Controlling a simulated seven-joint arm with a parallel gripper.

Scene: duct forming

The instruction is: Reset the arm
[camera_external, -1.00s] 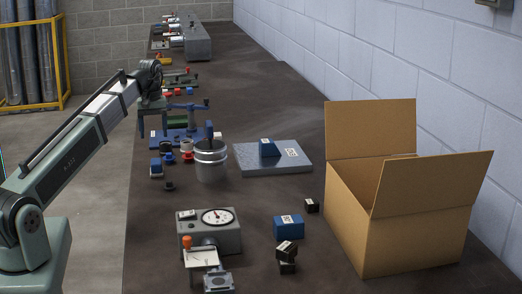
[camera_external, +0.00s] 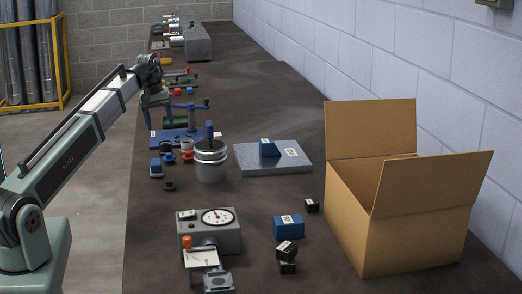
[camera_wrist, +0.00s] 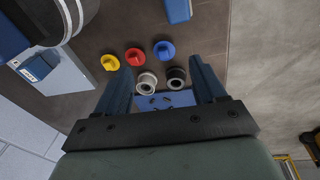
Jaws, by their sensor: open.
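My gripper (camera_external: 158,110) is at the end of my raised green and grey arm, over the left edge of the dark bench. In the wrist view its two dark blue fingers (camera_wrist: 160,85) are spread apart with nothing held between them. Beyond the fingers are a pale ring-shaped part (camera_wrist: 147,81) and a darker one (camera_wrist: 176,77). A blue fixture base (camera_wrist: 165,101) shows between the fingers. Whether the fingers touch anything below cannot be told.
Yellow (camera_wrist: 110,62), red (camera_wrist: 135,56) and blue (camera_wrist: 164,50) round parts lie near the fingers. A metal canister (camera_external: 210,162), grey plate (camera_external: 262,166), dial gauge box (camera_external: 212,230) and open cardboard box (camera_external: 400,235) stand on the bench.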

